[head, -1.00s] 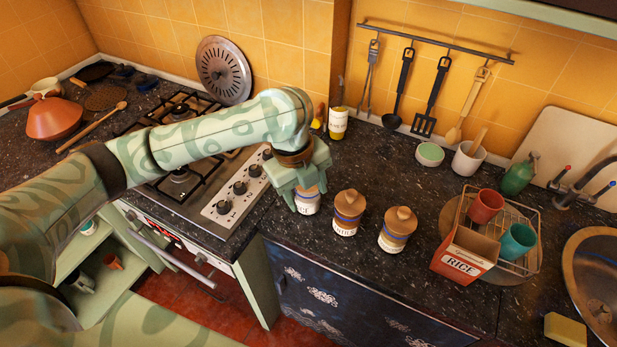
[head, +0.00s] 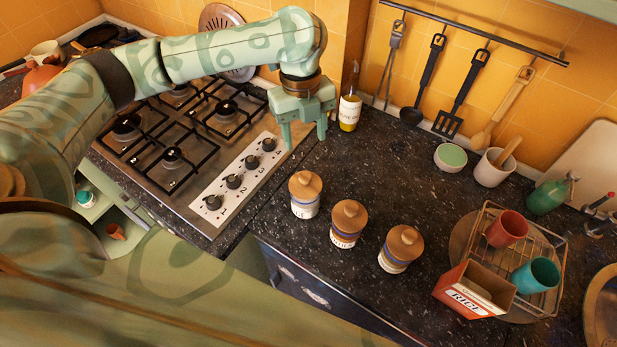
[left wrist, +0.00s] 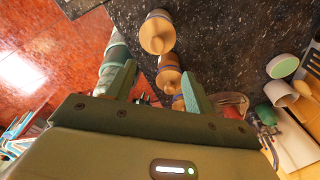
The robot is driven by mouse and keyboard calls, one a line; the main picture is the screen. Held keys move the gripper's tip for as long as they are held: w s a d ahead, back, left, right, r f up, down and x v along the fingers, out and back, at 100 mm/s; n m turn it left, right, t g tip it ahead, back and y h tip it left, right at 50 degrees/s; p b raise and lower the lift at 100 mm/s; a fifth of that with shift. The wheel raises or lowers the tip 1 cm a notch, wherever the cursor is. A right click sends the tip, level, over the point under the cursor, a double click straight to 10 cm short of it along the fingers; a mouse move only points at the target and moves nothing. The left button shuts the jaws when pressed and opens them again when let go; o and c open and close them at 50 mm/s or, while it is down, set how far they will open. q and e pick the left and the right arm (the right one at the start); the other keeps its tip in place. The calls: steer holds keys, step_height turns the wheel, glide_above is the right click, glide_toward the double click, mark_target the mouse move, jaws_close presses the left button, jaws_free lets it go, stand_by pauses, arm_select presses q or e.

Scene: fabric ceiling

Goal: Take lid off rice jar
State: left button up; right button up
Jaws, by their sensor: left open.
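Three labelled jars with round wooden lids stand in a slanting row on the dark counter. The left jar (head: 305,208) has its lid (head: 306,184) on; its label is too small to read now, but ended in "CE" earlier. The middle jar (head: 343,240) and right jar (head: 393,264) are also lidded. My left gripper (head: 304,143) is open and empty, above and behind the left jar, fingers pointing down. In the left wrist view, the left jar's lid (left wrist: 157,35) shows beyond my open fingers. My right gripper is not in view.
The stove (head: 180,150) lies left of the jars. A bottle (head: 350,108) stands behind my left gripper. A red RICE box (head: 465,293) and a wire rack (head: 548,302) with cups are at right. The counter between the jars and the green-topped bowl (head: 450,158) is clear.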

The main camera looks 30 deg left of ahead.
arm_select(q)
steer(key=b, duration=0.1)
glide_above(305, 175)
steer(key=f, duration=0.4)
steer(key=w+f, duration=0.1)
steer(key=f, duration=0.2)
steer(key=shift+f, duration=0.2)
steer(key=f+b, duration=0.1)
steer(key=f, duration=0.1)
steer(key=s+f, duration=0.1)
steer(key=f, duration=0.2)
steer(key=shift+b, duration=0.35)
steer(key=c, duration=1)
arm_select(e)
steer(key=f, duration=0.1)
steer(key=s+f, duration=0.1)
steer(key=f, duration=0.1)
